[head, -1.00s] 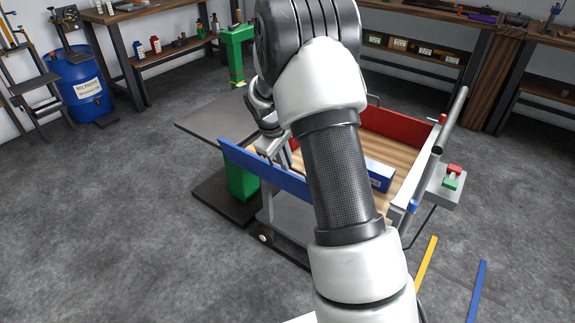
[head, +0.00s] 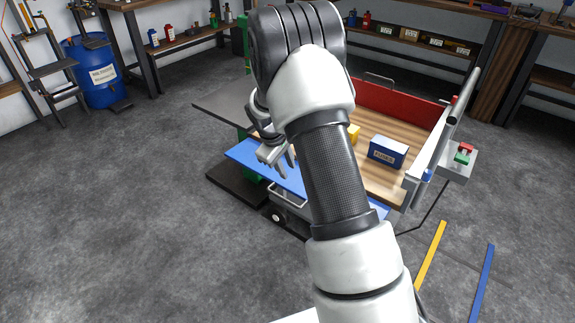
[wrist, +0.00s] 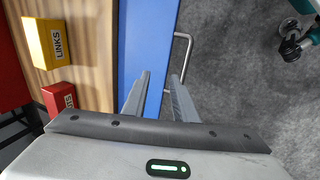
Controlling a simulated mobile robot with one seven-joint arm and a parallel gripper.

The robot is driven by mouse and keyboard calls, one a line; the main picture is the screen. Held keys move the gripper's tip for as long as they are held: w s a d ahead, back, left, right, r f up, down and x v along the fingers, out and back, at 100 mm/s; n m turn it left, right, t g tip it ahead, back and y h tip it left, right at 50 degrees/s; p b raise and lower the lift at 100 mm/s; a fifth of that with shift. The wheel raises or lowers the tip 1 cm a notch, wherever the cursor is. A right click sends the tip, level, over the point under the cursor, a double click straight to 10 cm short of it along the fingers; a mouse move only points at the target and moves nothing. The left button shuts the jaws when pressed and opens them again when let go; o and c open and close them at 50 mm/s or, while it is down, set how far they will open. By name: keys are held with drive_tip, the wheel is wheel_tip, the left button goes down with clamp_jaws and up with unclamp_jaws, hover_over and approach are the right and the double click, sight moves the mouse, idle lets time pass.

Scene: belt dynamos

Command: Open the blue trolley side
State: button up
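The blue trolley side (head: 243,155) leans outward and down from the trolley's wooden deck, its broad face showing, partly behind my arm. It also shows in the wrist view as a blue strip (wrist: 148,38) beside the deck. Its grey U-shaped handle (wrist: 188,45) sticks out from its outer edge and also shows below the panel in the head view (head: 287,199). My gripper (head: 279,163) is over the blue side. In the wrist view its two fingers (wrist: 159,88) are apart, near the panel's outer edge and the handle, with nothing clearly held between them.
The deck carries a yellow box (wrist: 47,43), a red box (wrist: 60,98) and a blue box (head: 388,153). A red side (head: 400,108) stands upright at the back. A control box with red and green buttons (head: 461,158) is right. The floor at front left is clear.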

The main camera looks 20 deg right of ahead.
drive_tip(key=p+v, duration=0.4)
drive_tip(key=v, duration=1.3)
drive_tip(key=shift+r, duration=0.2)
drive_tip(key=shift+s+a, duration=0.1)
drive_tip(key=shift+s, duration=0.05)
drive_tip(key=s+a+r+m+t+y, duration=0.2)
drive_tip(key=s+r+m, duration=0.2)
drive_tip(key=s+r, duration=1)
drive_tip(key=s+a+m+t+y, duration=0.1)
drive_tip(key=s+a+m+t, duration=0.15)
drive_tip(key=s, duration=1.35)
wheel_tip(320, 180, up, 22)
drive_tip(key=p, duration=2.1)
drive_tip(key=shift+w+g, duration=0.15)
drive_tip(key=shift+g, duration=0.3)
